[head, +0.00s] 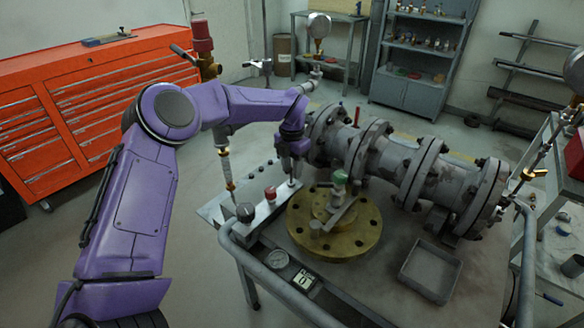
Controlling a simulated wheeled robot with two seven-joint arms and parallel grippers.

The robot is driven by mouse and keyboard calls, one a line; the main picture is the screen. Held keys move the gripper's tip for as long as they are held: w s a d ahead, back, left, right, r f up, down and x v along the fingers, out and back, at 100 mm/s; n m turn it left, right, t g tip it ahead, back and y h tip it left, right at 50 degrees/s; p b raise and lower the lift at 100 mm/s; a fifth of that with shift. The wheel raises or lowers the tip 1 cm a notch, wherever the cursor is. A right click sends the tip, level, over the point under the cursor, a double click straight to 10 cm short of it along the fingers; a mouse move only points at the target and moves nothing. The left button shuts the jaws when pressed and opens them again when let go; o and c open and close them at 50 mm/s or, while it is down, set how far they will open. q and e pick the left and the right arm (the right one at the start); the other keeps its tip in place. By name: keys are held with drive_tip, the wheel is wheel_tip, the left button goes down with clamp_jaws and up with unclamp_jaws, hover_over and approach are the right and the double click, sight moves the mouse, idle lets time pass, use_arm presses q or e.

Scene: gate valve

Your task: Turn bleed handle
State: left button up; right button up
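My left arm reaches in from the left, and its gripper (293,178) points down over the far end of a metal manifold block (262,210) on the cart. The fingers are small and dark here, so I cannot tell whether they are open or touch anything. The block carries a red knob (270,193) and a black knob (245,211), both left of the gripper. Right of it, a brass flange (303,226) bears a flat metal bar (341,210) and a green-topped fitting (340,179). I cannot tell which part is the bleed handle. My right gripper is out of view.
A flanged grey pipe valve (395,160) lies behind the brass flange. A red tool chest (75,110) stands at left.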

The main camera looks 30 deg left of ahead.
use_arm(q)
drive_tip(key=shift+s+f, duration=0.2)
drive_tip(key=shift+f, duration=0.1)
drive_tip(key=shift+w, duration=0.1)
clamp_jaws()
